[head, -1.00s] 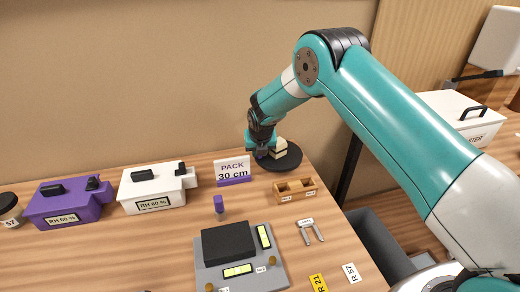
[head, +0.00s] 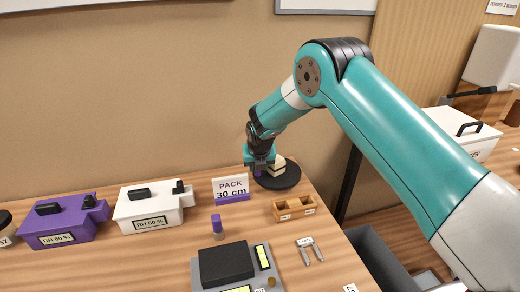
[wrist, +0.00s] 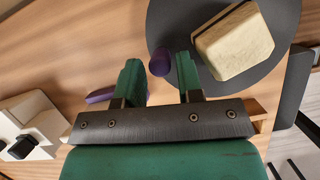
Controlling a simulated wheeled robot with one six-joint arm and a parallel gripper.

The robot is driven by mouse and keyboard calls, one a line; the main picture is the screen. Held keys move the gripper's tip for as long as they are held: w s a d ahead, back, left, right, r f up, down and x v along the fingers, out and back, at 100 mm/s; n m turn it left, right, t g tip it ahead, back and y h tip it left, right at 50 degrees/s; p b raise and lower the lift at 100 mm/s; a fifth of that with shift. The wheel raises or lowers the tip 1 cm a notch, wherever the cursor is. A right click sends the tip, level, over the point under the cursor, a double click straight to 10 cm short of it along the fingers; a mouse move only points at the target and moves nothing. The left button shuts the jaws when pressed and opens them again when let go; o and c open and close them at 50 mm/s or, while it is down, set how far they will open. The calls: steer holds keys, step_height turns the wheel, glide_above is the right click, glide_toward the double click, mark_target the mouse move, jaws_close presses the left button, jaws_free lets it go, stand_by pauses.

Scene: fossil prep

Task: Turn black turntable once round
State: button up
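The black turntable (head: 288,182) is a round disc at the back right of the table, with a cream block (head: 278,164) on it. In the wrist view the turntable (wrist: 275,75) fills the upper right, with the block (wrist: 234,42) on top. A small purple knob (wrist: 160,62) shows at the disc's left edge. My gripper (head: 260,170) is at the left edge of the turntable, pointing down. In the wrist view my gripper (wrist: 158,75) has its fingers apart, with the knob showing between them, nearer the right finger. I cannot tell if they touch.
A PACK 30 cm sign (head: 231,190) stands left of the turntable. A wooden two-slot holder (head: 294,208) is in front of it. A white box (head: 154,207) and a purple box (head: 62,222) stand left. A grey device (head: 228,265) is nearer.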

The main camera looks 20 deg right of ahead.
steer(key=b+v, duration=0.2)
steer(key=v, duration=1.3)
steer(key=shift+s+r, duration=0.2)
steer(key=shift+o, duration=0.4)
steer(key=shift+o, duration=1)
steer(key=shift+w, duration=0.15)
steer(key=w+m+g+b, duration=0.35)
steer(key=w+m, duration=0.25)
steer(key=m, duration=0.5)
steer(key=shift+g+y, duration=0.3)
steer(key=shift+g, duration=0.15)
steer(key=f, duration=0.5)
steer(key=f+p, duration=0.1)
steer(key=f, duration=0.5)
steer(key=d+f, duration=0.1)
steer(key=f, duration=0.4)
steer(key=shift+w+f+p, duration=0.2)
steer(key=shift+f+p, duration=0.1)
steer(key=shift+f, duration=0.05)
